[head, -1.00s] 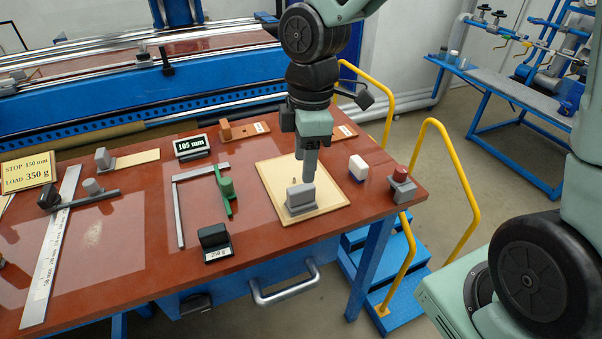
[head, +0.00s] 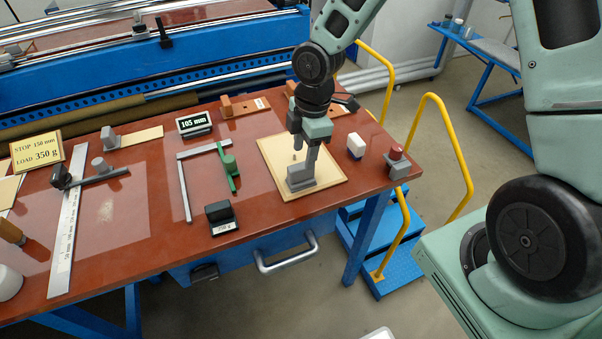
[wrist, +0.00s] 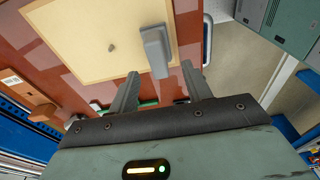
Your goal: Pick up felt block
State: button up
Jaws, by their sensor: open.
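A grey block (head: 300,178), which I take to be the felt block, sits on a cream square board (head: 272,152) near the table's right end. It has a wide base and a narrower raised part. My gripper (head: 310,163) is right above and beside it in the head view, and its fingers partly hide the block. In the wrist view my gripper (wrist: 159,70) is open, with the grey block (wrist: 155,50) lying ahead of the gap between its two fingers. I cannot tell whether a finger touches it.
A small peg (head: 294,156) stands on the board. To the right are a white block (head: 356,145) and a red-topped grey piece (head: 397,160). Yellow handrails (head: 440,120) stand beyond the table's right edge.

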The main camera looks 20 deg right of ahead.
aim_at(301, 165)
jog(key=shift+w+a+f+p, duration=0.15)
jog(key=shift+f+p, duration=0.3)
jog(key=shift+f, duration=0.95)
jog(key=shift+w+a+f+p, duration=0.15)
jog(key=shift+f+p, duration=0.3)
jog(key=shift+f, duration=0.95)
jog(key=shift+s, duration=0.1)
grip_shut()
